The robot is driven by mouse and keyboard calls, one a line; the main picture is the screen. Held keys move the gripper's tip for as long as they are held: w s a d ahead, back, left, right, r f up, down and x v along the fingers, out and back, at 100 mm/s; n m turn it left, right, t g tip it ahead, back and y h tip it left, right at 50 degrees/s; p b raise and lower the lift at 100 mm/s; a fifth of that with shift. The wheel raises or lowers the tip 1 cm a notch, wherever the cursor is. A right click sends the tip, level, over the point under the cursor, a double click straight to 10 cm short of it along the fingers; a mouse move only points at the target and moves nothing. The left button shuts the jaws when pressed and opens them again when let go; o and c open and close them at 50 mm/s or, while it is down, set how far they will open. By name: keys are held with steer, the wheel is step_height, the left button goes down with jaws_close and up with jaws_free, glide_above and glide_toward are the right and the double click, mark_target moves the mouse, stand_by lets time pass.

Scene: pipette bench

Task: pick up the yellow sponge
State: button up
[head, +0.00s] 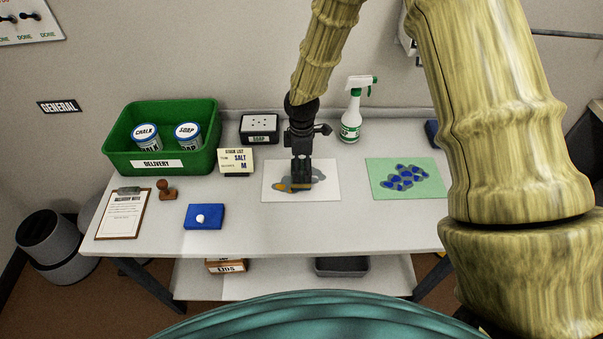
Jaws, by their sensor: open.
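A small orange-yellow piece, which looks like the yellow sponge (281,186), lies on a white sheet (328,194) near the middle of the table. Only its left part shows; my gripper hides the rest. My gripper (301,186) points down over the sheet, directly at the sponge's right side. The jaws are open. I cannot tell from this view whether the fingers are around the sponge or just above it. A grey-blue patch, smudge or shadow, shows around the fingers.
A green delivery bin (119,134) with chalk and soap tubs stands at the back left. A spray bottle (351,118) and a dark box (259,128) stand behind the sheet. A green mat (376,179) with blue spots lies right, a blue block (204,224) front left.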

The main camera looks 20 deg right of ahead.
steer(key=shift+w+a+f+p, duration=0.1)
steer(key=shift+f+p, duration=0.65)
steer(key=shift+f, duration=1.3)
steer(key=c, duration=0.9)
steer(key=shift+r, duration=0.15)
steer(key=shift+c, duration=0.2)
steer(key=shift+r+b, duration=0.7)
steer(key=shift+r, duration=0.25)
steer(key=shift+s+a+r+b, duration=0.15)
steer(key=shift+s+r+b, duration=0.35)
steer(key=shift+r, duration=0.1)
steer(key=s+a+b, duration=0.1)
steer(key=s, duration=0.4)
steer(key=s+a+r+b, duration=0.1)
steer(key=s, duration=0.3)
steer(key=s+a+b, duration=0.1)
steer(key=s+b, duration=0.1)
steer(key=s, duration=0.3)
steer(key=shift+s+a+r, duration=0.2)
steer(key=shift+s+r, duration=0.1)
steer(key=shift+r, duration=0.05)
